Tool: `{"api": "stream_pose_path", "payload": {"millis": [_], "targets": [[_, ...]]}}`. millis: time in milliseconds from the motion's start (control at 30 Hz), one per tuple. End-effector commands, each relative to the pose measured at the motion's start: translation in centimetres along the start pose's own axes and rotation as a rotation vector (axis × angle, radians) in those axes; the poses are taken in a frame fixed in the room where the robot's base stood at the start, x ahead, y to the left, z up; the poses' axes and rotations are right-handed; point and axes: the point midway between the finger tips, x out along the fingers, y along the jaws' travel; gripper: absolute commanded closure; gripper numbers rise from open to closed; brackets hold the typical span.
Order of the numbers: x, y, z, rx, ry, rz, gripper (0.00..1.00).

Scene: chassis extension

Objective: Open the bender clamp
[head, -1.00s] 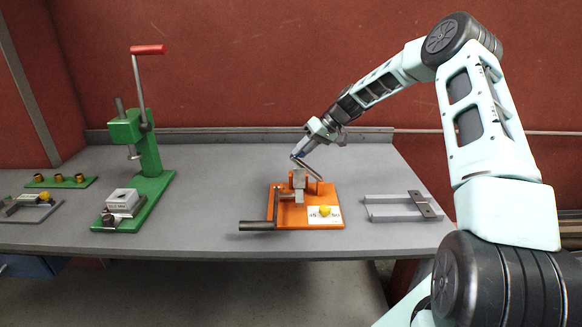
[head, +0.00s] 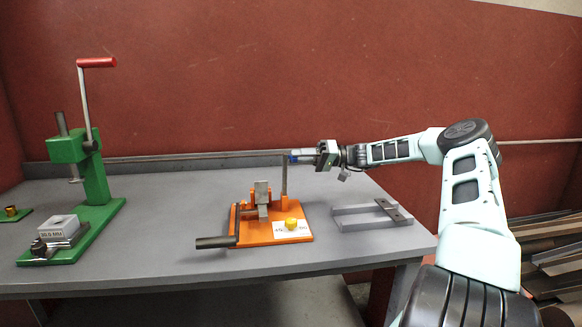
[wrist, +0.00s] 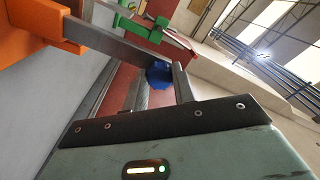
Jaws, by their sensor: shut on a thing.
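The bender (head: 262,232) has an orange base on the grey bench, with a yellow knob (head: 291,223) on a white label and a dark handle (head: 216,242) at front left. Its clamp lever, a flat grey bar (head: 284,180), stands upright at the right rear of the base. The lever runs from the orange block (wrist: 30,22) at upper left in the wrist view. A blue knob (wrist: 158,74) is at the lever's end. My gripper (head: 299,157) reaches in from the right, level with the lever's top, and is shut on the blue knob.
A green press (head: 93,170) with a red-tipped lever stands at the left. A grey frame with a dark bar (head: 372,215) lies right of the bender. The red wall and a rear ledge are behind. Bare bench lies between press and bender.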

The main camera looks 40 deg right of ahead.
Motion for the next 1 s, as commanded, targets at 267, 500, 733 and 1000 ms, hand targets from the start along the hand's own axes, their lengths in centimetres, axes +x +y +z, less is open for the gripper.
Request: {"api": "stream_pose_path", "payload": {"millis": [267, 500, 733, 1000], "targets": [[-1.3, 0.6, 0.5, 0.002, 0.070, -0.088, 1.00], [-1.6, 0.6, 0.5, 0.003, 0.087, -0.110, 1.00], [-1.5, 0.6, 0.5, 0.003, 0.087, -0.110, 1.00], [-1.5, 0.6, 0.5, 0.003, 0.086, -0.110, 0.52]]}}
